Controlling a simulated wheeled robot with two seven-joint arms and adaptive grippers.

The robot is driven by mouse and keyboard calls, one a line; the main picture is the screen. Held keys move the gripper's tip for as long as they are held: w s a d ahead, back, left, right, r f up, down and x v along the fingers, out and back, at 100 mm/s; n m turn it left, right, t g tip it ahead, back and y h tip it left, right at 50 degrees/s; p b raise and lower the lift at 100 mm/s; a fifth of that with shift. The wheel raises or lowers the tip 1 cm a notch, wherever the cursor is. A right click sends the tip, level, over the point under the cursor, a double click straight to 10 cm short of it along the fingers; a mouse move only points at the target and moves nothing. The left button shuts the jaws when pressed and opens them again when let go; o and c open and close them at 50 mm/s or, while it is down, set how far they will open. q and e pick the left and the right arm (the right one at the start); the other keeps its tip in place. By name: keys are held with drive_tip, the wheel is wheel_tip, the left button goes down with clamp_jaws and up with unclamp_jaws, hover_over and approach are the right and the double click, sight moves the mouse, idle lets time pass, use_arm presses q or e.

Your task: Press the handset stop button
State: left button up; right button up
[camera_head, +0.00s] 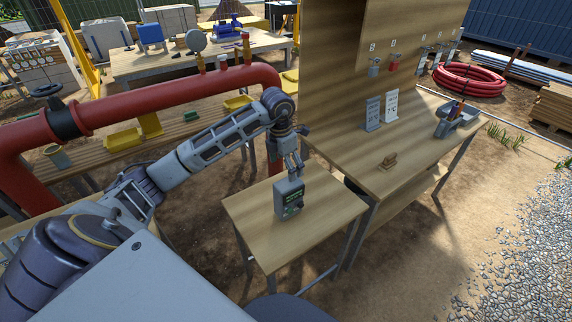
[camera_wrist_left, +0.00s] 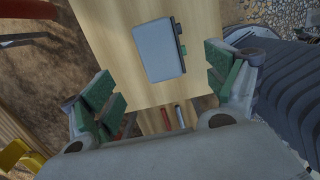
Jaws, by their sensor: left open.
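The grey handset (camera_head: 289,198) stands upright on a small wooden table (camera_head: 331,205) in the head view. Its front carries a green-lit display and small controls; I cannot tell the stop button apart at this size. My left gripper (camera_head: 293,172) hangs just above and behind the handset's top, pointing down. In the left wrist view the handset (camera_wrist_left: 158,50) shows as a plain grey face with green and dark parts along its right edge. The open green-padded fingers of the gripper (camera_wrist_left: 162,88) are on either side, with nothing between the pads. My right gripper is not in view.
A red pipe (camera_head: 165,98) runs behind my left arm. The small table around the handset is clear.

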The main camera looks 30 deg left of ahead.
sight(289, 183)
use_arm(q)
drive_tip(key=shift+w+d+f, duration=0.1)
drive_tip(key=shift+f, duration=1.05)
drive_tip(key=f, duration=0.3)
drive_tip(key=f+p, duration=0.1)
drive_tip(key=f, duration=0.2)
drive_tip(key=w+f, duration=0.1)
drive_tip(key=f, duration=0.2)
drive_tip(key=shift+d+f+p, duration=0.2)
drive_tip(key=shift+f+p, duration=0.15)
drive_tip(key=shift+w+f, duration=0.15)
drive_tip(key=shift+f, duration=0.7)
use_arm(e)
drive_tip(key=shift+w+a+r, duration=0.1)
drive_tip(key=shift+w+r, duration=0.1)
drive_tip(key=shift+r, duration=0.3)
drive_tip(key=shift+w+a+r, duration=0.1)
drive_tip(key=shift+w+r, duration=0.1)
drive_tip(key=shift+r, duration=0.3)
use_arm(q)
drive_tip(key=c, duration=1.2)
drive_tip(key=o, duration=0.5)
clamp_jaws()
